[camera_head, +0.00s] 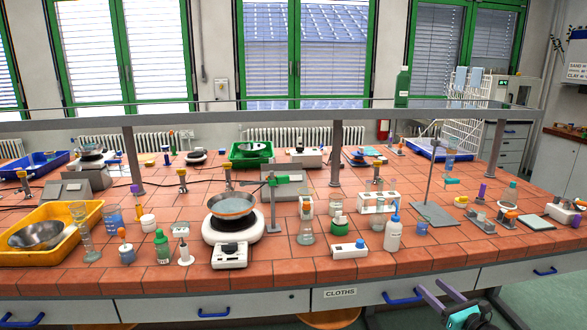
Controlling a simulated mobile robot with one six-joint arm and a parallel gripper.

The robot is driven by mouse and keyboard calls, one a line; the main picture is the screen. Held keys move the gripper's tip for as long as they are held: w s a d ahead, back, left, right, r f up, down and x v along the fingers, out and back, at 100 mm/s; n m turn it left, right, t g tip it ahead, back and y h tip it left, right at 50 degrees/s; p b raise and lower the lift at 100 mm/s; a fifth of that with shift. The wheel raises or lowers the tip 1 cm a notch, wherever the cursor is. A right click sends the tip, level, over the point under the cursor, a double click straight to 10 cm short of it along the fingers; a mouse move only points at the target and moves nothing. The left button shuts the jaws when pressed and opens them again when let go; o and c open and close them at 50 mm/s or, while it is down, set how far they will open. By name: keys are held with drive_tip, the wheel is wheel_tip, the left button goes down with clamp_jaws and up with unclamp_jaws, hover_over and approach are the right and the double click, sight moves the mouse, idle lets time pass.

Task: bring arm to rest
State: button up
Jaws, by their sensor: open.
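My gripper (433,289) shows at the bottom right, in front of the bench's drawer fronts and below the edge of the tiled top.
A white bottle (393,234) and a white switch block (349,250) stand near the front edge. A hotplate (233,229) with a metal pan is left of centre. A yellow tray (25,258) is at far left. Green floor (545,300) is clear at lower right.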

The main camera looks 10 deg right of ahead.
drive_tip(key=w+a+f+n+g+y, duration=0.25)
drive_tip(key=a+f, duration=0.45)
drive_tip(key=a, duration=0.5)
drive_tip(key=w+a+f+n+g+y, duration=0.25)
drive_tip(key=a+f, duration=0.35)
drive_tip(key=a, duration=0.7)
drive_tip(key=s+a+f+n+g+y, duration=0.1)
drive_tip(key=s+a+f+n+g, duration=0.5)
drive_tip(key=a, duration=0.5)
drive_tip(key=s+a+f+n+g+y, duration=0.1)
drive_tip(key=s+a+f+y, duration=0.15)
drive_tip(key=a+f, duration=0.75)
drive_tip(key=s+a+f+n+g+h, duration=0.2)
drive_tip(key=s+a+f+n+g, duration=0.25)
drive_tip(key=s, duration=0.55)
drive_tip(key=s+a+f+n+g+h, duration=0.25)
drive_tip(key=s+a+f+n, duration=0.2)
drive_tip(key=s, duration=0.55)
drive_tip(key=s+d+f+n+g+h, duration=0.3)
drive_tip(key=s+d+n+h, duration=0.3)
drive_tip(key=s+d+n, duration=0.4)
drive_tip(key=d+n+g, duration=0.1)
drive_tip(key=d+n, duration=0.2)
drive_tip(key=n, duration=0.1)
drive_tip(key=shift+s+d+f, duration=0.2)
drive_tip(key=shift+d, duration=0.1)
